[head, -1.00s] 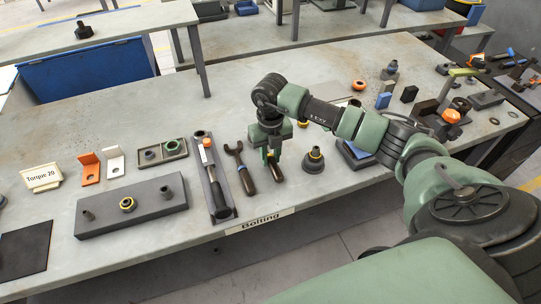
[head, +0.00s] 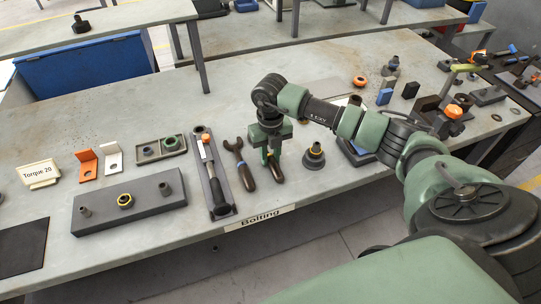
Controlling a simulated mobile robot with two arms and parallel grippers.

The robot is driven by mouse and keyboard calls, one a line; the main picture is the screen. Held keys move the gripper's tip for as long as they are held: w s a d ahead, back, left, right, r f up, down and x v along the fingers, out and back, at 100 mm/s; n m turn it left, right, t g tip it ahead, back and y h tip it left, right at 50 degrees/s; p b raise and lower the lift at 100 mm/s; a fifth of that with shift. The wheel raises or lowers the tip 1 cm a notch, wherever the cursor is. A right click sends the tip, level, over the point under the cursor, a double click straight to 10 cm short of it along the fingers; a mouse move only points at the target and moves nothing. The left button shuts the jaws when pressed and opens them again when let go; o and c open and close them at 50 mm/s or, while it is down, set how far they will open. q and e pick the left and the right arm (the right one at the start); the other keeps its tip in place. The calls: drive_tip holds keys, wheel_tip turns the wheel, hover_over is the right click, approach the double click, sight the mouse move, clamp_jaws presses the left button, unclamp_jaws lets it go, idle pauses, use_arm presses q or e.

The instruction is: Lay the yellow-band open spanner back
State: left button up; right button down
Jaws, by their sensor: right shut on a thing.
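My right gripper (head: 270,153) points down over the bench near its front edge, shut on a spanner (head: 276,174). The spanner's dark handle shows below the fingers; its head is hidden by the gripper, and I cannot make out the band's colour for sure. The handle is on or just above the bench top; I cannot tell which. Another open spanner (head: 243,166) with a dark handle lies on the bench just left of the gripper, apart from it. My left gripper is not in view.
A grey tray (head: 225,204) with an orange-marked torque wrench lies left of the spanners. A grey fixture block (head: 130,206) with posts is farther left. The "Bolting" label (head: 260,217) is on the front edge.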

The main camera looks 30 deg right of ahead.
drive_tip(key=c, duration=1.1)
unclamp_jaws()
